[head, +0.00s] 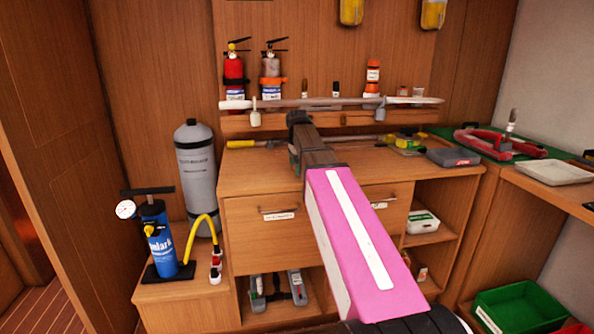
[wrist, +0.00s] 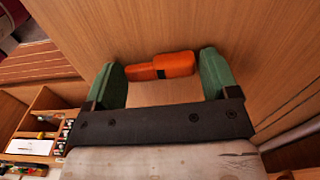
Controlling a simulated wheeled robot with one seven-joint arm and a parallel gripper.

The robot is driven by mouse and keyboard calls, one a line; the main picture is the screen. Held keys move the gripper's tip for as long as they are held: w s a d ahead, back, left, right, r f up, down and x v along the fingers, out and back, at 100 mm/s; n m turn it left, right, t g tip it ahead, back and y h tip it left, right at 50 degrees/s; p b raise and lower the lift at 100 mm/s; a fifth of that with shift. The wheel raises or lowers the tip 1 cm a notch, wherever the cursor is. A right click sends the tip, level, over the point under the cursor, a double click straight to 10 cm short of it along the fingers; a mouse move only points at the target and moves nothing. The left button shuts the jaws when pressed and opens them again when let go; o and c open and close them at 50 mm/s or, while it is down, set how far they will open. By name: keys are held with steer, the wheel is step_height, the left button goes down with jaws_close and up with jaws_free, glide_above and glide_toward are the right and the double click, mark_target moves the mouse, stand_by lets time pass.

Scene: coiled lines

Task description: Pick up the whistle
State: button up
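An orange object, which looks like the whistle (wrist: 163,66), lies against a wooden surface in the wrist view. It has a thicker right part, a narrower left part and a dark patch near its middle. My gripper (wrist: 161,72) has its two green fingers spread wide, one on each side of the object. The left finger is very close to the object's left end; I cannot tell whether they touch. In the head view my gripper (head: 299,140) is over the back of the wooden cabinet top, and I cannot make out the whistle there.
A rail (head: 318,102) runs along the shelf behind my gripper, with fire extinguishers (head: 233,70) above it. A grey cylinder (head: 196,170) and a blue pump (head: 158,238) stand at left. A red tool (head: 490,142) and grey box (head: 454,157) lie at right.

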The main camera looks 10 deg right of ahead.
steer(key=c, duration=0.5)
